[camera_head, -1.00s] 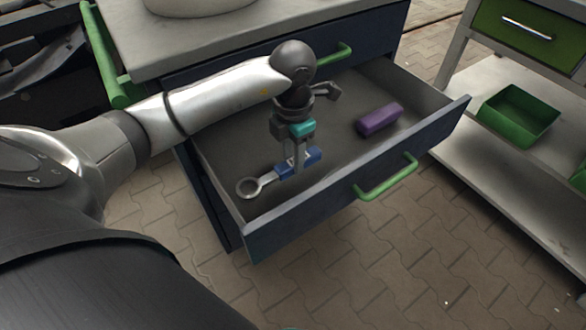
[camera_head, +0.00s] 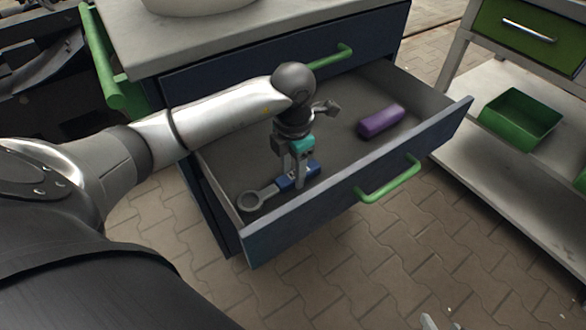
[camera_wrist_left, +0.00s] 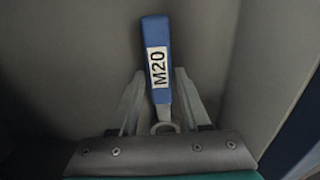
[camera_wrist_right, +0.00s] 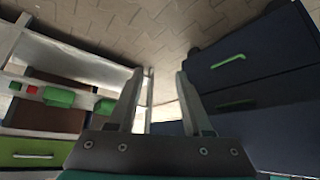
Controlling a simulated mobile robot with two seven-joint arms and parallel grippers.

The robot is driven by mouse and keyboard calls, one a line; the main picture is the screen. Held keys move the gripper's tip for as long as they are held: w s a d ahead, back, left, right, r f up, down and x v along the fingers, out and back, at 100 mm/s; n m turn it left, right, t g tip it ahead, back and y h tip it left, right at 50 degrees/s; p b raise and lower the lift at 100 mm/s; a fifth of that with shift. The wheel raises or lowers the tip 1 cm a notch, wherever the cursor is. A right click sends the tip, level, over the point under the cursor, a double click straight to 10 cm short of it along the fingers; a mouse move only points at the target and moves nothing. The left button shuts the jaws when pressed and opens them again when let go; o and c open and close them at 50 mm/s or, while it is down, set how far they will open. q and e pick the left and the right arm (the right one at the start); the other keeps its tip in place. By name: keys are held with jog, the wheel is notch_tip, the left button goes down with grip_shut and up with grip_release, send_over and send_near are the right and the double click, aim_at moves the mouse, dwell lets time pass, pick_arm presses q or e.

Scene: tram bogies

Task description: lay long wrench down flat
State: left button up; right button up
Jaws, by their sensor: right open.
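The long wrench has a grey ring end and a blue handle (camera_head: 312,168) with a white label. It looks to lie flat on the floor of the open drawer, near its front wall, ring to the left. In the left wrist view the blue handle (camera_wrist_left: 156,35) shows the label "M20". My left gripper (camera_head: 293,182) reaches down over the wrench. Its fingers (camera_wrist_left: 160,75) stand either side of the handle with small gaps, so it looks open. My right gripper (camera_wrist_right: 159,72) is open and empty, away from the drawer; a fingertip shows at the head view's bottom edge.
The dark blue drawer (camera_head: 345,205) with a green handle (camera_head: 390,180) stands pulled out. A purple block (camera_head: 381,121) lies inside it, right of the wrench. A green bin (camera_head: 520,117) stands on the shelf (camera_head: 480,150) at right. The drawer floor between block and wrench is clear.

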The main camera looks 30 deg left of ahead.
aim_at(293, 174)
pick_arm(q)
jog(key=shift+o, duration=1.4)
jog(key=shift+r, duration=0.1)
pick_arm(e)
jog(key=shift+s, duration=0.15)
pick_arm(q)
jog(key=shift+r+p, duration=0.35)
jog(key=shift+r, duration=0.15)
notch_tip(293, 174, up, 2)
jog(key=shift+r+p, duration=0.25)
jog(key=shift+p, duration=0.35)
notch_tip(293, 174, up, 9)
jog(key=p, duration=0.3)
jog(key=shift+f+p, duration=0.2)
jog(key=shift+p, duration=0.2)
pick_arm(e)
jog(key=s+d+f+g+h, duration=0.1)
jog(key=s+d+f+g, duration=0.1)
jog(key=f, duration=0.6)
jog(key=shift+s+d+f+g, duration=0.25)
jog(key=shift+s+d+g, duration=0.1)
jog(key=shift+s+g, duration=0.35)
jog(key=shift+w, duration=0.1)
